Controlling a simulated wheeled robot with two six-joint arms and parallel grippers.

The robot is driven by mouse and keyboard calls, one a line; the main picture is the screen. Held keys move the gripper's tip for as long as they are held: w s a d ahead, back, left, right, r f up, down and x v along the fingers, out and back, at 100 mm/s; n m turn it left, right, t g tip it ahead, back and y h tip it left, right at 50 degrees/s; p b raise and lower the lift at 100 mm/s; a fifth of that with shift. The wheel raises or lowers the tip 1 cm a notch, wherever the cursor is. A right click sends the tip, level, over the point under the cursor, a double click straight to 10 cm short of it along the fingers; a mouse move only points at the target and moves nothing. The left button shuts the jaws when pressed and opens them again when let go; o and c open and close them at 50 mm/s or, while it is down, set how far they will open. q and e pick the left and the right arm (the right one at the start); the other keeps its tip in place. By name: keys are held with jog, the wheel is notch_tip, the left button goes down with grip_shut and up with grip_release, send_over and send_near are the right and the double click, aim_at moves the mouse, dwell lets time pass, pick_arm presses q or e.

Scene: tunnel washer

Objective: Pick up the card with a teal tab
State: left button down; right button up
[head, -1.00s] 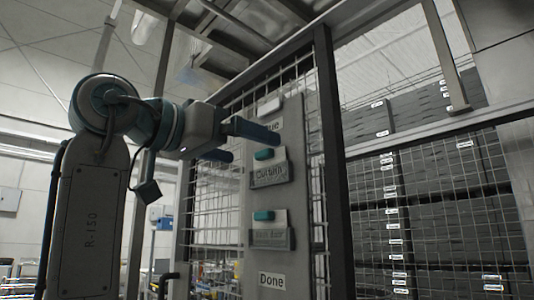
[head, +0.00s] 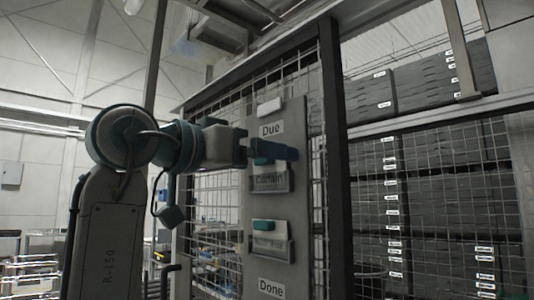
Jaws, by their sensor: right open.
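A grey panel (head: 295,205) carries cards in holders, with labels reading "Due" at the top and "Done" at the bottom. The upper card's teal tab (head: 262,161) shows just under my gripper's fingers, above a holder reading "Curtain" (head: 270,180). A second teal tab (head: 264,225) sticks out of the lower holder (head: 272,247), whose text is too small to read. My right gripper (head: 282,150) is open, with its blue fingers in front of the panel between "Due" and the upper teal tab. I see no card between the fingers. My left gripper is not in view.
A white tab (head: 268,106) shows above the "Due" label. Wire mesh and a dark post (head: 336,170) stand around the panel. Dark stacked crates (head: 440,210) with white labels are behind the mesh at the right.

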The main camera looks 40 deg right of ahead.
jog(key=shift+c, duration=0.2)
jog(key=c, duration=1)
jog(key=shift+d+r, duration=0.1)
